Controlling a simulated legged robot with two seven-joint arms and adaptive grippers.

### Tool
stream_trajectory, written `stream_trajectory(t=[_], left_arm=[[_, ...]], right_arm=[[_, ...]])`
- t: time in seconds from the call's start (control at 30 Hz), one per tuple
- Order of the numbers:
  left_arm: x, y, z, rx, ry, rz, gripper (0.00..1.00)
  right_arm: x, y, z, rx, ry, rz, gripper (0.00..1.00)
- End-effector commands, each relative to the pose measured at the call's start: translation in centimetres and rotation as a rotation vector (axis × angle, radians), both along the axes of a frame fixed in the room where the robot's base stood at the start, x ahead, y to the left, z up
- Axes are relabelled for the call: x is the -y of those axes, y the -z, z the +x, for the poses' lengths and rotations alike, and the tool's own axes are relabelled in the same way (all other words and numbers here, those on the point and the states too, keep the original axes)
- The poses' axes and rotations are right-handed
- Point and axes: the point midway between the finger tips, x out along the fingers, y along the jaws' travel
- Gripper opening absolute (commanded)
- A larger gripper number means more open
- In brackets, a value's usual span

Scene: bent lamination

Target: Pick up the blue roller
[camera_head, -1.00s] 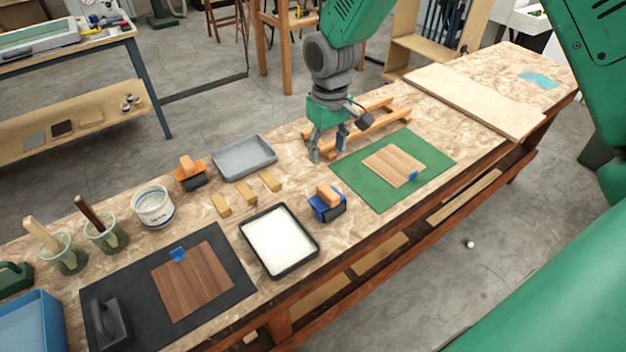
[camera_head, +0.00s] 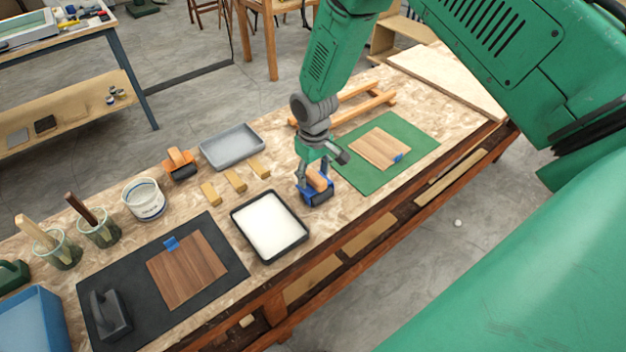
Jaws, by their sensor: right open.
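The blue roller (camera_head: 318,195) has a blue frame and a wooden handle. It stands on the workbench between the white-filled black tray (camera_head: 272,261) and the green mat (camera_head: 374,187). My right gripper (camera_head: 316,180) is open, pointing down right at the roller, with its fingers on either side of the wooden handle. Whether the fingers touch the handle I cannot tell. The gripper hides part of the roller. My left gripper does not show.
An orange roller (camera_head: 180,164), a grey tray (camera_head: 232,164) and several small wooden blocks (camera_head: 235,180) stand behind. Wooden rails (camera_head: 372,104) lie beyond the gripper. A dark mat (camera_head: 95,277) with a wood panel (camera_head: 188,271) lies at left, near a white tub (camera_head: 144,200).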

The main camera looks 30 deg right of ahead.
Motion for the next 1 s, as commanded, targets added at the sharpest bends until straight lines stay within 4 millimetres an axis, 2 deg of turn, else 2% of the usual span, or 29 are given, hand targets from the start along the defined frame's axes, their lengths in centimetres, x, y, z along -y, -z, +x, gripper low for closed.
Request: stream_trajectory(t=[0.27,0.3,0.43,0.8,1.0], left_arm=[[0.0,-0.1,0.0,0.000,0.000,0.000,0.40],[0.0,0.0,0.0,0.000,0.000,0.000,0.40],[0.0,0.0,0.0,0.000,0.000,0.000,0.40],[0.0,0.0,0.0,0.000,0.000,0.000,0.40],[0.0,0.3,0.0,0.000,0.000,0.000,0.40]], right_arm=[[0.0,0.5,-0.1,0.002,-0.001,0.000,0.50],[0.0,0.5,-0.1,0.002,-0.001,0.000,0.47],[0.0,0.6,0.0,0.001,-0.001,0.000,0.01],[0.0,0.4,0.0,0.002,-0.001,0.000,0.00],[0.0,-1.6,0.1,0.006,-0.001,0.000,0.00]])
